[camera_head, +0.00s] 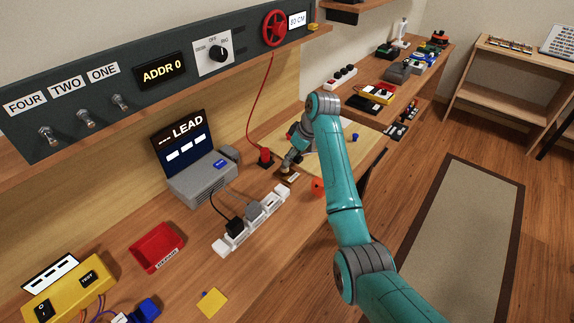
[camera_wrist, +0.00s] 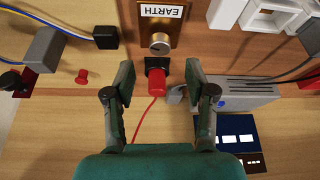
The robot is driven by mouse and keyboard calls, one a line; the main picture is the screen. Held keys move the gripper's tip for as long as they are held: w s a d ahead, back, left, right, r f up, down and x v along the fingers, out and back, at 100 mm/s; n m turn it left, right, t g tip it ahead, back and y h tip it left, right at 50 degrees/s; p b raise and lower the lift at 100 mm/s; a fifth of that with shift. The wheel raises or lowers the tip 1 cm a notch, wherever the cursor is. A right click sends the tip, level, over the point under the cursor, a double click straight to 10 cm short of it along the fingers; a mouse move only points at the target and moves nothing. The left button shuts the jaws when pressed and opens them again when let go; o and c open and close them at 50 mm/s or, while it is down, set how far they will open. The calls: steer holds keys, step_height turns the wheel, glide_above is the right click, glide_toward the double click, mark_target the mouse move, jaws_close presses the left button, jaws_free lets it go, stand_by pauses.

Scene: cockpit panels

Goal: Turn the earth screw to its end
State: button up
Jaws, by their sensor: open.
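In the head view my gripper (camera_head: 286,168) is low over the bench beside the small earth plate (camera_head: 292,178). The screw itself cannot be made out there.
A red plug (camera_wrist: 156,80) with a red wire stands on a black base beside the screw, in line with the gap between my fingers. The grey LEAD unit (camera_head: 202,183) and a white power strip (camera_head: 252,218) are close by. A red handwheel (camera_head: 274,28) is on the panel above.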

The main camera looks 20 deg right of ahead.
mark_target(285, 168)
steer(key=x, duration=0.6)
jaws_close()
